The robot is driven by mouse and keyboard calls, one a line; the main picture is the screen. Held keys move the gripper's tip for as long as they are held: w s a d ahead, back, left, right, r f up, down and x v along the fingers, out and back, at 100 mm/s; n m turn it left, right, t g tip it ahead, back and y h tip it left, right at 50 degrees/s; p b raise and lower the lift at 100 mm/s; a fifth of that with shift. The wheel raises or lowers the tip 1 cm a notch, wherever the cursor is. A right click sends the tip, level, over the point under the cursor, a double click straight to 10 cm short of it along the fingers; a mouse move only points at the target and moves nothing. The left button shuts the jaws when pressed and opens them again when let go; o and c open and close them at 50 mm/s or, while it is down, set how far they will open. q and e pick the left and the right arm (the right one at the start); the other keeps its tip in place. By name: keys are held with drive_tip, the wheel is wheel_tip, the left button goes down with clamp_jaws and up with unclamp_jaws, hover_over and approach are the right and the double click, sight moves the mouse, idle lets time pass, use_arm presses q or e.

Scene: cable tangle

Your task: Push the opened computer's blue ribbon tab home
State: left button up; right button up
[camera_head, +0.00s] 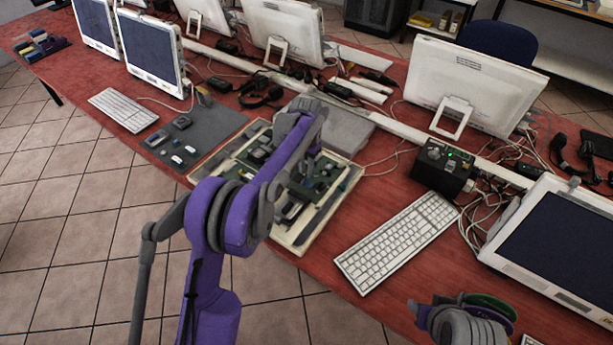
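The opened computer (341,195) lies flat on the red table as a beige open case with green boards and dark parts inside. My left arm reaches across it from below. My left gripper (313,150) is over its far part, small and partly hidden by my own wrist, so I cannot tell whether its fingers are open or touch anything. The blue ribbon tab cannot be made out; my arm covers part of the case. A grey part of my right arm shows at the bottom right, without its fingers.
A white keyboard (397,243) lies right of the case, and a black box (443,167) with loose cables stands behind it. A grey mat (200,135) with small devices is on the left. A flat grey panel (349,130) lies behind the case. Several white monitors line the table.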

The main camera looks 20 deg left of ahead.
sight(306, 179)
use_arm(q)
drive_tip(key=shift+f, duration=2.1)
clamp_jaws()
